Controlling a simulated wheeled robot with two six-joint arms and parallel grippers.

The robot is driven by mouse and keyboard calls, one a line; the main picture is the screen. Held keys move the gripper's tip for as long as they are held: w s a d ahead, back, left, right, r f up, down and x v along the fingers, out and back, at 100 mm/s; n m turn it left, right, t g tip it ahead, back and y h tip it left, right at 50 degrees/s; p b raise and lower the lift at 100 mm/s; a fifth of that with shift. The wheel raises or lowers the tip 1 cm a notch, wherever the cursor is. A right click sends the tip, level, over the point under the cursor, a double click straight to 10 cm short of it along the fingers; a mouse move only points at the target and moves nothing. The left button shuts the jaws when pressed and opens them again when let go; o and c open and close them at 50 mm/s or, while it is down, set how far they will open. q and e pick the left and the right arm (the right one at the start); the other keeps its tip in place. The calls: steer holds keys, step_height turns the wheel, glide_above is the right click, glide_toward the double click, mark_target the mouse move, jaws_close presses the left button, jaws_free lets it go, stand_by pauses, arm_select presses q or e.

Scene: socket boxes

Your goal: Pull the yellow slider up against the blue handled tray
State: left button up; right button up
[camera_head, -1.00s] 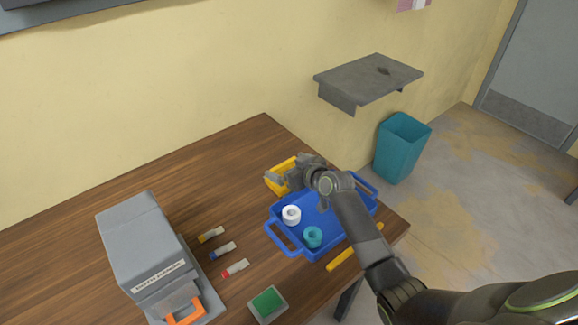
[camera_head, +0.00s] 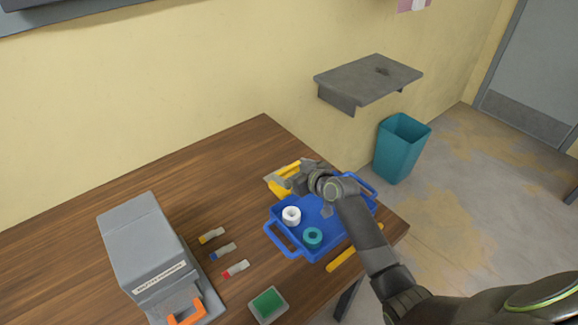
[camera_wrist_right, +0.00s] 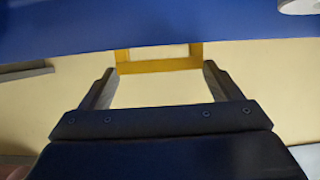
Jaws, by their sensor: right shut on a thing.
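The yellow slider (camera_head: 288,168) is at the far left edge of the blue handled tray (camera_head: 318,197), partly hidden by my right gripper (camera_head: 284,180). The tray lies on the table with a handle at each end. In the right wrist view, my right gripper (camera_wrist_right: 158,70) has its fingers on both sides of a yellow bar of the slider (camera_wrist_right: 160,65). The tray's blue wall (camera_wrist_right: 150,28) spans the top of that view. I cannot tell whether slider and tray touch. My left gripper is out of view.
A white ring (camera_head: 291,215) and a teal ring (camera_head: 312,238) lie in the tray. A yellow strip (camera_head: 342,260) lies at the table's front right. A grey box (camera_head: 143,245), several small coloured pieces and a green pad (camera_head: 268,303) are to the left.

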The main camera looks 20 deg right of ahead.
steer(key=s, duration=0.1)
steer(key=s+d, duration=0.1)
steer(key=s, duration=0.2)
steer(key=shift+d+p, duration=0.25)
steer(key=shift+p, duration=0.1)
steer(key=o, duration=1.2)
steer(key=shift+o, duration=0.2)
steer(key=b+v, duration=0.1)
steer(key=v, duration=1.6)
steer(key=shift+s+d, duration=0.1)
steer(key=shift+s, duration=0.05)
